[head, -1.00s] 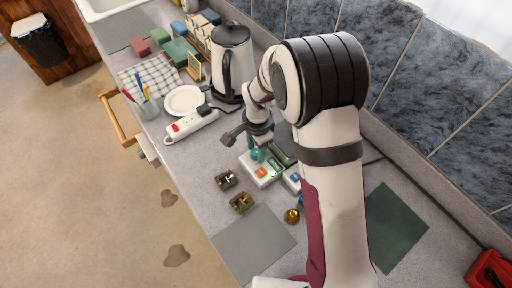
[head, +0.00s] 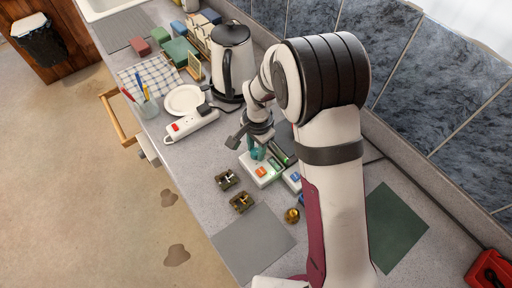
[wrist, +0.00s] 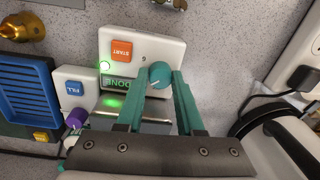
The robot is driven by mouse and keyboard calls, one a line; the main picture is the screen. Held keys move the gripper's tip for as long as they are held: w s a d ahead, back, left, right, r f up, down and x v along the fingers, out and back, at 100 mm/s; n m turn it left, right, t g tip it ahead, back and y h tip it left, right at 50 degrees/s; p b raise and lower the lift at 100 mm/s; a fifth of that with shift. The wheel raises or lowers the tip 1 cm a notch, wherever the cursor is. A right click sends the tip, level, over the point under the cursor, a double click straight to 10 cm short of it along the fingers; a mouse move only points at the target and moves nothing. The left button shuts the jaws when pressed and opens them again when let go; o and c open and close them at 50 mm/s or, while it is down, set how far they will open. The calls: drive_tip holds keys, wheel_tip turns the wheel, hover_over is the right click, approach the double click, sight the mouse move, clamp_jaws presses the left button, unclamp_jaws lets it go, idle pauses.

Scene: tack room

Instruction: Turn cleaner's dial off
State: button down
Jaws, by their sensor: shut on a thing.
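The cleaner is a white box (wrist: 170,42) with an orange START button (wrist: 122,50), a lit green lamp (wrist: 104,66) and a green display reading DONE (wrist: 120,86). Its round teal dial (wrist: 159,75) has a pale pointer line towards the lower left in the wrist view. My gripper (wrist: 160,80) is shut on the dial, with one teal finger on each side. In the head view, my gripper (head: 257,153) is down at the cleaner (head: 262,171), and the dial is hidden there.
In the wrist view, a white unit with a blue FILL button (wrist: 74,88), purple knob (wrist: 76,118) and blue vented part (wrist: 25,88) stands close left. In the head view, brass pieces (head: 241,203) lie in front. A power strip (head: 192,125) and kettle (head: 231,60) stand behind.

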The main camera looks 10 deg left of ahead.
drive_tip(key=n, duration=0.5)
drive_tip(key=shift+w+n, duration=0.1)
drive_tip(key=shift+n, duration=2.3)
drive_tip(key=shift+g, duration=0.3)
drive_tip(key=c, duration=0.8)
unclamp_jaws()
drive_tip(key=r, duration=1.5)
drive_tip(key=shift+d+r, duration=0.35)
drive_tip(key=shift+r, duration=0.05)
